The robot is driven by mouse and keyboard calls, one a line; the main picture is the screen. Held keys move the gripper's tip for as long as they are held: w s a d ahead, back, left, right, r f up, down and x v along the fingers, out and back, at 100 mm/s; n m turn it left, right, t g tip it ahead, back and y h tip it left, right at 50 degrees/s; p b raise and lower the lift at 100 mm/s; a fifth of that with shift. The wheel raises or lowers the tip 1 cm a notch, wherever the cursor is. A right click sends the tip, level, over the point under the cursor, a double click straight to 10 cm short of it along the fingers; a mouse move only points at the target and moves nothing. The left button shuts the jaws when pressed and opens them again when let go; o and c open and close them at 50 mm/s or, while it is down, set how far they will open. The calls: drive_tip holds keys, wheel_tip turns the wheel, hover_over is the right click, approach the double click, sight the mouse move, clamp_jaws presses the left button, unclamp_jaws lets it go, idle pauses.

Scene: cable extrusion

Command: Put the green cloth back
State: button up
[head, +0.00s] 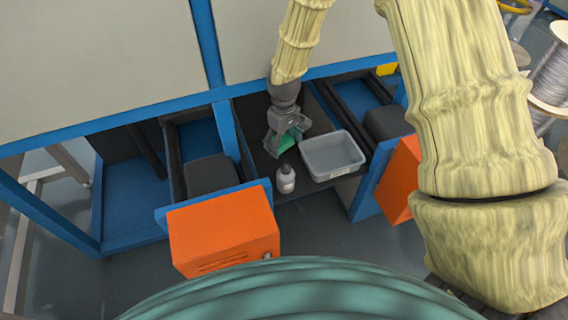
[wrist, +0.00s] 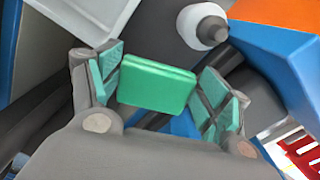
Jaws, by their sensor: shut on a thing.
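The green cloth (wrist: 155,87) looks like a folded, flat block and sits between the teal-padded fingers of my gripper (wrist: 161,90) in the wrist view. My gripper (head: 287,139) is shut on it, with the left finger beside its left end and the right finger beside its right end. In the head view my gripper points down over the dark shelf (head: 262,163) between two drawers, and only a little of the green cloth (head: 288,149) shows between the fingers. I cannot tell whether the cloth touches the shelf.
A grey bin (head: 334,175) stands just right of my gripper. A white bottle (head: 286,181) with a dark cap stands at the shelf's front edge. Blue frame posts stand nearby.

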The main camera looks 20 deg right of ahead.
wheel_tip(320, 180, down, 11)
drive_tip(key=shift+r+b, duration=0.1)
drive_tip(key=shift+b, duration=0.55)
drive_tip(key=o, duration=0.7)
wheel_tip(320, 180, up, 12)
drive_tip(key=shift+p, duration=0.9)
